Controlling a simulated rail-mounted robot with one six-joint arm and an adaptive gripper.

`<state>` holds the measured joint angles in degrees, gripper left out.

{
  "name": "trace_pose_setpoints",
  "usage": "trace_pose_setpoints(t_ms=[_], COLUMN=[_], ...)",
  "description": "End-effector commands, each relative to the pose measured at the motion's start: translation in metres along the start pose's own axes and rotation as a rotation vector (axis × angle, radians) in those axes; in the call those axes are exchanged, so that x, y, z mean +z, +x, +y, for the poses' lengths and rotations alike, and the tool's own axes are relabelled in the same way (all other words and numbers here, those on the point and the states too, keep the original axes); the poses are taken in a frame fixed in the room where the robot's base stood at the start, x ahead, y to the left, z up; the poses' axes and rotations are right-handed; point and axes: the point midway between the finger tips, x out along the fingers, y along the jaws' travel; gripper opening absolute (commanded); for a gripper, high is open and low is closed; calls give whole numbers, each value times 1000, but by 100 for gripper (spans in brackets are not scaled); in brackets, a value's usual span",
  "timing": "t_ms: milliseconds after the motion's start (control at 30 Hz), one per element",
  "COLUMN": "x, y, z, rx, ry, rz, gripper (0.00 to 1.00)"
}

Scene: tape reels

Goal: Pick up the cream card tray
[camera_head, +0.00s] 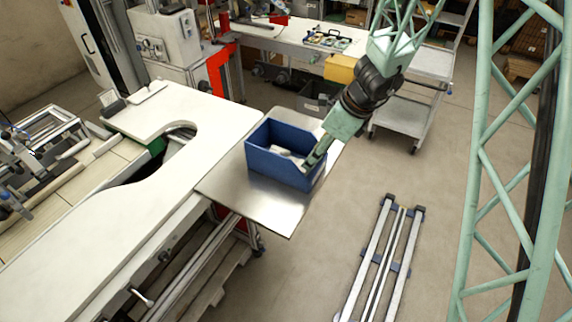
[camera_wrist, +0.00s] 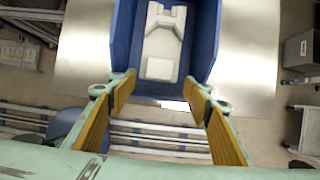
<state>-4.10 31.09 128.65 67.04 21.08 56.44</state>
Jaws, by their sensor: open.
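The cream card tray (camera_head: 284,153) lies inside a blue open-topped bin (camera_head: 277,170) in the head view, partly hidden by the bin walls. In the wrist view the tray (camera_wrist: 160,67) shows pale, with a notched upper part, between the blue bin's side walls (camera_wrist: 206,35). My gripper (camera_head: 312,160) is at the right side of the bin, with its fingertips near or over the rim. In the wrist view my gripper (camera_wrist: 160,82) has its two fingers spread, with nothing between them. The tray lies beyond the fingertips, apart from them.
The bin stands on a shiny metal sheet (camera_head: 262,203), which joins a white worktop (camera_head: 150,205) with a curved cutout on the left. A rail frame (camera_head: 384,260) lies on the floor at the lower right. A grey cart (camera_head: 400,115) stands behind.

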Motion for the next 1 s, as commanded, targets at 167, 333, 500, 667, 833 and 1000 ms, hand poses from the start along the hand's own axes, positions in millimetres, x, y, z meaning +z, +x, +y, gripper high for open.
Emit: trace_pose_setpoints(t_ms=[167, 333, 500, 667, 833, 1000], x=[0, 0, 0, 0, 0, 0], y=[12, 14, 13, 16, 28, 46], z=[0, 0, 0, 0, 1, 2], rx=[0, 0, 0, 0, 1, 1], ry=[0, 1, 1, 1, 1, 1], rz=[0, 0, 0, 0, 0, 1], gripper=[45, 45, 45, 45, 45, 45])
